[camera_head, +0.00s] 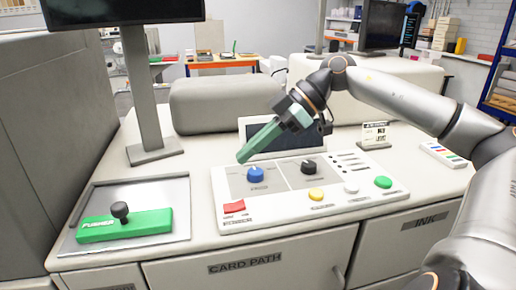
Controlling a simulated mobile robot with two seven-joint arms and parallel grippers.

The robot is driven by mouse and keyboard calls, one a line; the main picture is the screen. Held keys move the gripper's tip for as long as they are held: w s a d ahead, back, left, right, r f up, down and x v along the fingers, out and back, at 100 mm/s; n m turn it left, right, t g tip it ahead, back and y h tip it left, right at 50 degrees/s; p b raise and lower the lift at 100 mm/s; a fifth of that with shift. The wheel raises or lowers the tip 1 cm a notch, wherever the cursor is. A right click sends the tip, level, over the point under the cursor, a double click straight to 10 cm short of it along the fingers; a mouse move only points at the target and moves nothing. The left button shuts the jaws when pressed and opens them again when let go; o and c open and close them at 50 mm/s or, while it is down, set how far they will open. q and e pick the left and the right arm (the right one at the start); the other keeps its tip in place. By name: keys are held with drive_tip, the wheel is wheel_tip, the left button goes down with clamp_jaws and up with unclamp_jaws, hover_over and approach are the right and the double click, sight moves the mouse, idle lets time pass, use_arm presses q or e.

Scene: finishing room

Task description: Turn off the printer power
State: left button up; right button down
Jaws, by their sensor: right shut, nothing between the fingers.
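The white control panel (285,203) lies on the printer top in the middle of the view. Its red power switch (234,206), labelled POWER, sits at the panel's front left corner. A blue knob (255,174) and a black knob (308,167) are behind it, and yellow (316,194), white and green (383,182) buttons are to the right. My right gripper (241,157), with green fingers, is shut and empty. It points down-left above the panel's back left, near the blue knob and behind the red switch. My left gripper is not in view.
A grey tray (180,205) with a green, black-knobbed block (125,226) lies left of the panel. A monitor stand (149,100) rises behind it. A dark screen (285,137) stands behind my right gripper. A small sign (375,134) stands at right.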

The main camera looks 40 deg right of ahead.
drive_tip(key=shift+r+v, duration=0.25)
drive_tip(key=shift+v, duration=1.15)
drive_tip(key=shift+a+f, duration=0.1)
drive_tip(key=shift+a, duration=0.05)
